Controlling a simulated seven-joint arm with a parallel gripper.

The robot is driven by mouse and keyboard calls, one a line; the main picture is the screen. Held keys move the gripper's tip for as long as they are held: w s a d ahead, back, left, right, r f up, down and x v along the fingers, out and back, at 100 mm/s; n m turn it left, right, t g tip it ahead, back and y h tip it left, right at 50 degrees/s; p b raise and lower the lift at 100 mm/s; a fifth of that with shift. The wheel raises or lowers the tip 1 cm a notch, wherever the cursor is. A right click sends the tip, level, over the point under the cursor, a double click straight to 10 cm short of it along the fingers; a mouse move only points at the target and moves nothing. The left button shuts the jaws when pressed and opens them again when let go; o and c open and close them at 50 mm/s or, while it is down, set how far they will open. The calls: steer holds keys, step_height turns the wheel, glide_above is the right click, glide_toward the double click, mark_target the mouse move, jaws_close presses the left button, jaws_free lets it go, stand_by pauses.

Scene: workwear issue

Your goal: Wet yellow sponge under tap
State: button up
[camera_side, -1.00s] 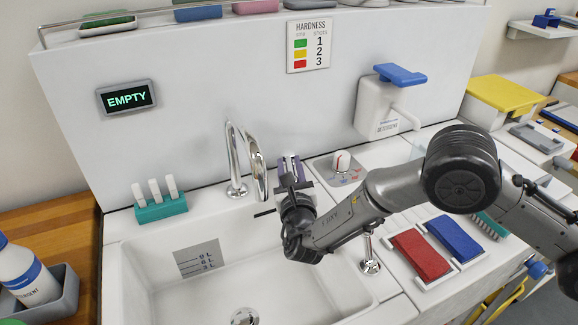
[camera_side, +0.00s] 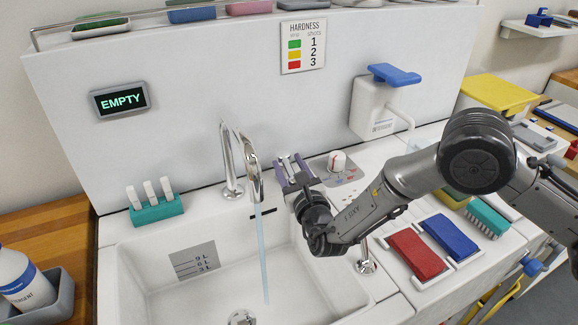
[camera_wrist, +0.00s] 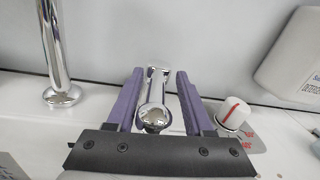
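The chrome tap (camera_side: 229,160) stands at the back of the white sink, and a thin stream of water (camera_side: 262,250) runs from its spout into the basin. My gripper (camera_side: 293,170) is just right of the spout, at a chrome lever. In the wrist view my purple fingers (camera_wrist: 159,74) are apart on either side of this chrome lever (camera_wrist: 155,105), with gaps showing. The gripper holds nothing. A yellow block (camera_side: 454,198), apparently the yellow sponge, lies on the right counter, partly hidden behind my arm.
A red-marked knob (camera_side: 337,161) sits close right of my gripper. A soap dispenser (camera_side: 376,108) hangs on the back wall. Red (camera_side: 417,254) and blue (camera_side: 450,237) blocks and a teal brush (camera_side: 487,219) lie on the right counter. The display (camera_side: 121,100) reads EMPTY. The basin (camera_side: 200,300) is open.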

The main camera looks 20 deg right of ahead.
steer(key=shift+s, duration=0.1)
steer(key=s+a, duration=0.1)
steer(key=s, duration=1.2)
steer(key=shift+s+a, duration=0.3)
